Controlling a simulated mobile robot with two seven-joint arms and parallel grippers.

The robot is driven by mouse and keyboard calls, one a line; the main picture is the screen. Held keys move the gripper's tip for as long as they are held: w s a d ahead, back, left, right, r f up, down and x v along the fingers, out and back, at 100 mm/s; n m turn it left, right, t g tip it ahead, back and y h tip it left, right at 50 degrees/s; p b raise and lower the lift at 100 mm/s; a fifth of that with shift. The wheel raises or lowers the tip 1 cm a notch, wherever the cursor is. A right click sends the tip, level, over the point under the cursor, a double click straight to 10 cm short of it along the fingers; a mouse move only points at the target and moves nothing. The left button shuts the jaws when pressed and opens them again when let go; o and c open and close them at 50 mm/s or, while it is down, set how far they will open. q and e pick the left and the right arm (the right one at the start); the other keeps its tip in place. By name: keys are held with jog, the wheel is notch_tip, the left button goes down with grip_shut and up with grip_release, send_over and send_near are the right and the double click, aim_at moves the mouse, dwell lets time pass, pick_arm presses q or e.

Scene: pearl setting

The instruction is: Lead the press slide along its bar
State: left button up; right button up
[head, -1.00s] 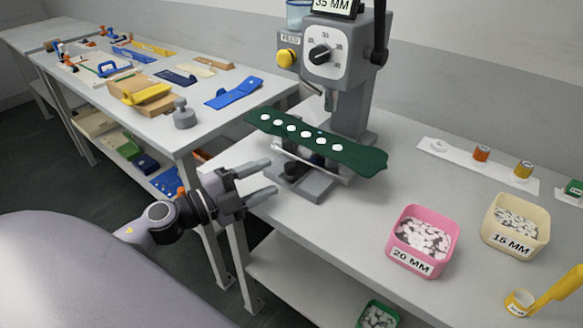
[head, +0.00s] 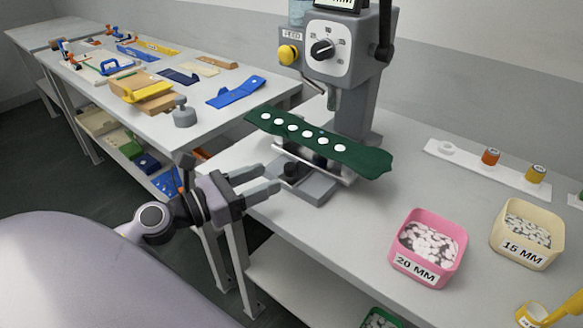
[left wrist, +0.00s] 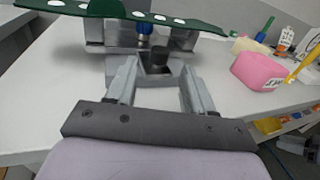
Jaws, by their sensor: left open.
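The grey press (head: 350,62) stands on the bench with a dial and a yellow button. A green strip (head: 368,160) with a row of white discs lies across a metal bar (head: 318,167) under the press head. Below it is the grey slide base (head: 308,187) with a black knob (head: 290,169). My left gripper (head: 271,180) is open and empty at the bench's front edge, its fingers pointing at the knob. In the left wrist view the knob (left wrist: 160,57) shows just beyond and between the fingertips (left wrist: 159,72), apart from them. My right gripper is not in view.
A pink bin (head: 428,245) marked 20 MM and a cream bin (head: 527,233) marked 15 MM stand to the right. A white strip (head: 465,163) with small spools lies behind them. The green strip overhangs the slide close to my fingers. Another table (head: 215,125) with tools is at left.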

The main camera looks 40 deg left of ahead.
aim_at(290, 165)
pick_arm(q)
jog(key=shift+w+d+r+p, duration=0.2)
jog(key=shift+w+p, duration=0.15)
jog(key=shift+w, duration=0.25)
jog(key=p+x, duration=0.2)
jog(key=x, duration=0.3)
jog(key=shift+w+f, duration=0.1)
jog(key=shift+w+d+f, duration=0.1)
jog(key=shift+w+d, duration=0.1)
jog(key=shift+w, duration=0.15)
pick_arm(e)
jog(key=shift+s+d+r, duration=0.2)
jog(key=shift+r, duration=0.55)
